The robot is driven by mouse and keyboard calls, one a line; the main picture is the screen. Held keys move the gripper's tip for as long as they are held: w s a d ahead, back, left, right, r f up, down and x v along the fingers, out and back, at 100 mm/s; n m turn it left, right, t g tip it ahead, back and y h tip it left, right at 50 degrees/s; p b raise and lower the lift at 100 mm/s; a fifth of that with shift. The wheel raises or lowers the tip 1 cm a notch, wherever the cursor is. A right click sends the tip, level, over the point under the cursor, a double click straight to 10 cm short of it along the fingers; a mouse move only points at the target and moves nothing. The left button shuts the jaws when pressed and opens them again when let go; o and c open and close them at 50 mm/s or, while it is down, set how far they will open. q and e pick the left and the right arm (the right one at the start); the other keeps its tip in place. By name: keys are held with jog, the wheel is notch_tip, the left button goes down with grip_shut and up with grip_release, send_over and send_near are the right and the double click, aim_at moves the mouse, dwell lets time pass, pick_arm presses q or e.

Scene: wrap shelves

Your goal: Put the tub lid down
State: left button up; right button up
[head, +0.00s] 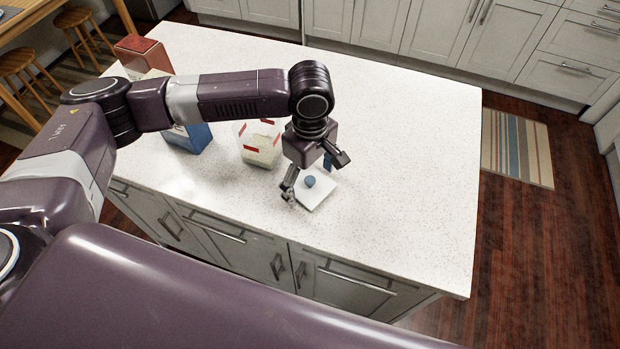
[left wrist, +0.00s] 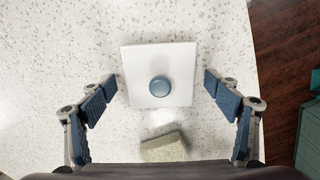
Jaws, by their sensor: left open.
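The tub lid (head: 322,194) is a white square with a round blue knob (head: 310,181) on top. It lies on the pale speckled counter, near its front edge. It also shows in the left wrist view as a white square (left wrist: 180,58). My left gripper (head: 317,177) is open above the lid, its two fingers on either side and apart from it. A clear tub (head: 262,144) with red marks and pale contents stands to the left of the lid. My right gripper does not show.
A blue box (head: 192,138) and a red-topped box (head: 143,52) stand on the counter to the left, partly behind my arm. A small grey-beige block (left wrist: 163,147) shows below the lid in the left wrist view. The counter's right side is clear.

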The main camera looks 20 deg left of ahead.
aim_at(310, 179)
pick_arm(q)
jog(key=shift+r, duration=0.25)
notch_tip(310, 179, up, 12)
jog(key=b, duration=0.2)
jog(key=shift+f, duration=0.15)
dwell(0.5)
